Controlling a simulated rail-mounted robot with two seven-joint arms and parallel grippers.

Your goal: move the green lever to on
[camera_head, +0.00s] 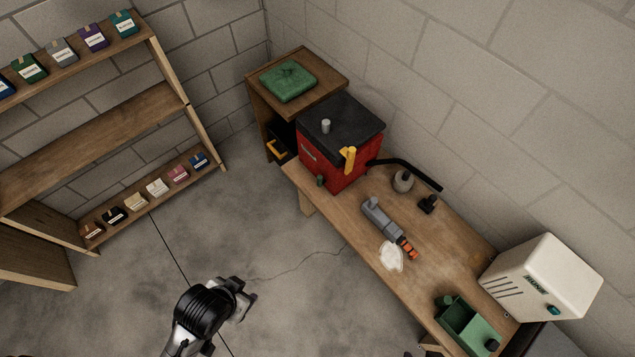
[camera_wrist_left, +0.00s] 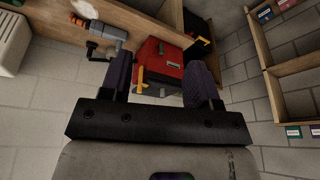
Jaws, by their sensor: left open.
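A red box with a black top (camera_head: 340,140) stands at the far end of the wooden bench. A small green lever (camera_head: 320,181) sticks out low on its front. A yellow handle (camera_head: 348,158) is on its side. My left gripper (camera_head: 247,298) is over the floor, apart from the bench and the box. In the left wrist view, my left gripper (camera_wrist_left: 160,66) is open and empty, with the red box (camera_wrist_left: 160,65) visible beyond and between its fingers. A small green part (camera_wrist_left: 162,47) shows on the box there. My right gripper is not in view.
On the bench (camera_head: 435,235) lie a grey tool with an orange tip (camera_head: 385,220), a white cloth-like item (camera_head: 391,256) and a green tray (camera_head: 468,328). A white heater (camera_head: 542,279) is at right. Shelves (camera_head: 100,150) stand at left. Floor between is clear.

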